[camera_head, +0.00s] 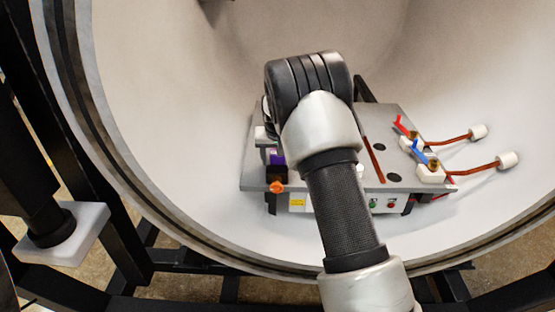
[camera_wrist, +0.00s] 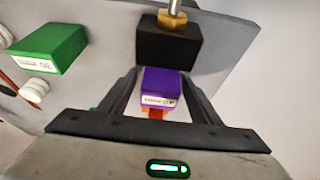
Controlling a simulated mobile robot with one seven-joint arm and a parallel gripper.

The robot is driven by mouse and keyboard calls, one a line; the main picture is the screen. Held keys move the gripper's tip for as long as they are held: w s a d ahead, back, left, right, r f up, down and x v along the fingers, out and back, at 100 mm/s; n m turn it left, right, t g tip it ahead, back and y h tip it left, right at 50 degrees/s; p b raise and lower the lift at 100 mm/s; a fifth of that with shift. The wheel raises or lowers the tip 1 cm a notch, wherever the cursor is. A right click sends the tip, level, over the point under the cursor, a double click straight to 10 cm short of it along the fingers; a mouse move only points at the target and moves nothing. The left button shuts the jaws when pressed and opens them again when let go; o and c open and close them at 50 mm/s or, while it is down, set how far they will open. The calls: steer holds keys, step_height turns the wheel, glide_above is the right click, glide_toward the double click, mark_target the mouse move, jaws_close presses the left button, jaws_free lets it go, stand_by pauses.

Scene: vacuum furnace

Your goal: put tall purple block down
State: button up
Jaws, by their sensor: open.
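The purple block (camera_wrist: 160,83), with a white label on its end, is between the fingers of my gripper (camera_wrist: 160,73) in the wrist view. The fingers are open, with a narrow gap on each side of the block. My arm covers much of the plate in the head view.
In the wrist view a black block (camera_wrist: 168,45) with a brass fitting is just beyond the purple block, and a green block (camera_wrist: 48,47) is at left. Red-handled (camera_head: 404,126) and blue-handled (camera_head: 420,153) valves stand at the plate's right. The curved white furnace wall (camera_head: 180,90) surrounds everything.

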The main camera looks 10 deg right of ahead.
steer(key=s+d+f+v, duration=0.1)
steer(key=s+v, duration=0.2)
steer(key=v, duration=0.9)
steer(key=s+d+f+v, duration=0.1)
steer(key=s+v, duration=0.2)
steer(key=v, duration=1)
steer(key=s+r+n+t, duration=0.1)
steer(key=s+r+n, duration=0.1)
steer(key=s, duration=2.6)
steer(key=shift+s+y+p, duration=0.25)
steer(key=shift+y+p, duration=0.15)
steer(key=shift+a, duration=0.15)
step_height(320, 180, up, 12)
steer(key=p, duration=1.1)
steer(key=shift+p, duration=0.4)
